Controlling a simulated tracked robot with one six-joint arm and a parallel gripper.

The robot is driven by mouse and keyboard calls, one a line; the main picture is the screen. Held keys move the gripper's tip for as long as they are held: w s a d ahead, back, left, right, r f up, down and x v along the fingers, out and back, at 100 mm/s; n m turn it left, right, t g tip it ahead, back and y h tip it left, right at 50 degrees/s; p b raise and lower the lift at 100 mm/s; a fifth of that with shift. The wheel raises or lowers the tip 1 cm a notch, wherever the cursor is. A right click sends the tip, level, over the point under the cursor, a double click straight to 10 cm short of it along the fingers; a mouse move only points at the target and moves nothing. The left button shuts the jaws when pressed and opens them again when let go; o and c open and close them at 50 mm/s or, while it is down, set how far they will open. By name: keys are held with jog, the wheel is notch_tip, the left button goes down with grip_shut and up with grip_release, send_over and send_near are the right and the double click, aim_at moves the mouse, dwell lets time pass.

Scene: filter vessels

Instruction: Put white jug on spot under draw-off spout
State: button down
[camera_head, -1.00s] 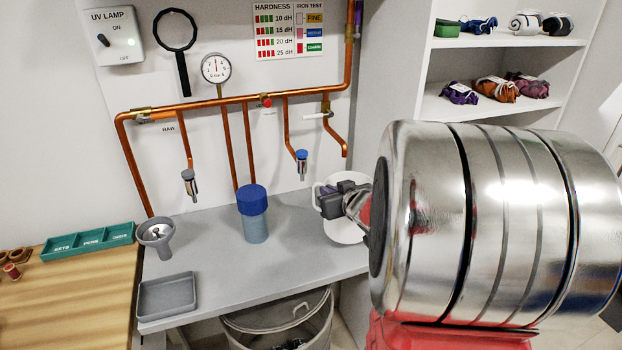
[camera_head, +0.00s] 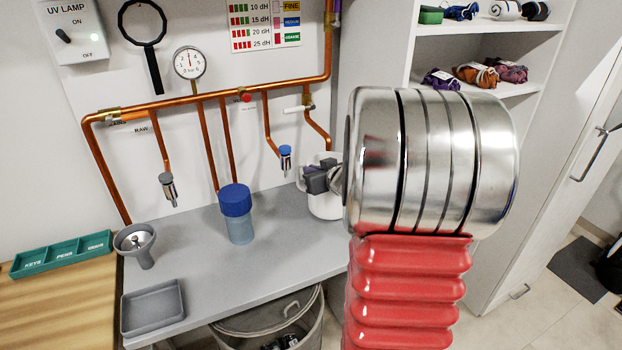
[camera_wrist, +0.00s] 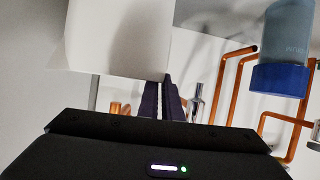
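The white jug (camera_head: 327,208) is at the right end of the grey counter, with its handle on the left. My gripper (camera_head: 314,180) overlaps the jug near the handle and hides part of it. In the wrist view, the jug (camera_wrist: 115,35) fills the upper left, and the nearly closed fingers (camera_wrist: 160,98) have a thin white strip between them. The gripper looks shut on the jug; the exact grip is hidden. A small spout with a blue top (camera_head: 285,157) hangs from a copper pipe left of the jug. I cannot make out a marked spot below it.
A blue-capped vessel (camera_head: 237,213) stands on the counter (camera_head: 268,258) left of the jug. Counter between vessel and jug is clear. A bin (camera_head: 305,325) is below.

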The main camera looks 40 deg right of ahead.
notch_tip(320, 180, down, 3)
jog(key=shift+r, duration=0.2)
jog(key=c, duration=1.9)
grip_release()
jog(key=shift+a, duration=0.1)
jog(key=v, duration=1.2)
